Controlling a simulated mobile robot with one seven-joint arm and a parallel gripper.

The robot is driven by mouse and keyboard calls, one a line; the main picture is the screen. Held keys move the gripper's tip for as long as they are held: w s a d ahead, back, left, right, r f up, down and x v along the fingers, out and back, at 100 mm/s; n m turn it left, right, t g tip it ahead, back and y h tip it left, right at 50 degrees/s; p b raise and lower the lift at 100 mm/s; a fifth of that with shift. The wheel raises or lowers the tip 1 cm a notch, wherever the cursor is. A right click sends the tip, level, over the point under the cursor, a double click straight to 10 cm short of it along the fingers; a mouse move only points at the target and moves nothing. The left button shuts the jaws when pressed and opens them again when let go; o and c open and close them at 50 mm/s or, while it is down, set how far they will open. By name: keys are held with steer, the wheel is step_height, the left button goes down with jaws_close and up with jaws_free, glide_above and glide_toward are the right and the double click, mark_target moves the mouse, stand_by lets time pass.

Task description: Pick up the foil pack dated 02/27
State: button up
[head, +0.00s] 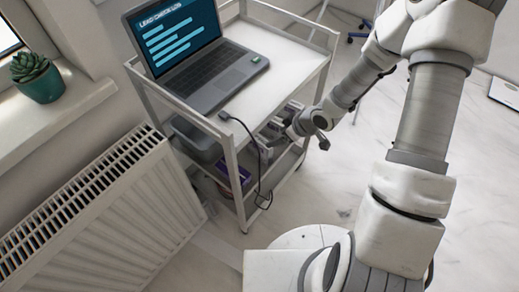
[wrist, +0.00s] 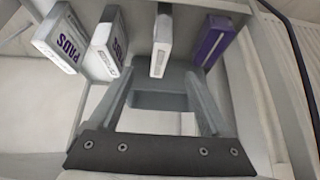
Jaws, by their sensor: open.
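In the wrist view several slim packs stand in a row on a light grey surface. One at far left reads "PADS" (wrist: 62,40); beside it is a white pack with purple lettering (wrist: 108,42). Then come a narrow white-and-grey pack (wrist: 161,42) and a purple pack with a white edge (wrist: 214,42). No date is legible, so I cannot tell which is the foil pack dated 02/27. My gripper (wrist: 162,82) is open and empty, its fingers pointing at the narrow pack, which lies ahead between them. In the head view my gripper reaches into the trolley's side and is partly hidden.
The metal trolley (head: 286,52) carries an open laptop (head: 200,75) on top. A dark cable (head: 256,150) hangs down its near side. Purple packs (head: 238,172) sit on a lower shelf. A radiator (head: 110,215) stands at left; the floor at right is mostly clear.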

mark_target(265, 142)
steer(key=b+x, duration=0.4)
steer(key=x, duration=0.6)
steer(key=shift+d, duration=0.1)
steer(key=b+x, duration=0.3)
steer(key=x, duration=0.2)
steer(key=shift+s+f, duration=0.15)
steer(key=shift+f, duration=0.15)
steer(key=shift+r, duration=0.1)
jaws_close()
